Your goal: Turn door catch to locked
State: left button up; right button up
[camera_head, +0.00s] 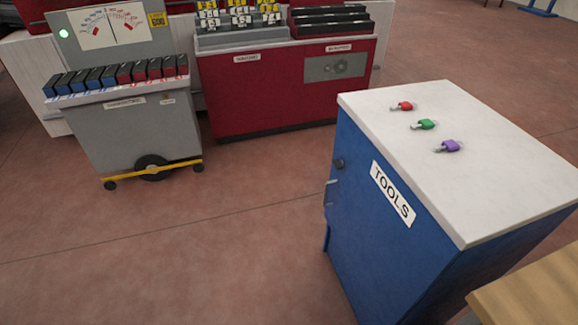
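A blue cabinet (360,240) labelled "TOOLS" stands at the right, with a white top. A small dark knob (339,164), which looks like the door catch, sits high on its left-hand blue face. The face is seen at a steep angle, so I cannot tell whether the catch is turned to locked. Neither of my grippers is in view.
A grey wheeled cart (140,135) and a red cabinet (270,95) stand behind. A wooden surface (530,295) is at lower right. The floor left of the cabinet is clear.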

aim_at(338, 164)
jog(key=u, duration=0.3)
jog(key=i, duration=0.85)
jog(key=z, duration=1.65)
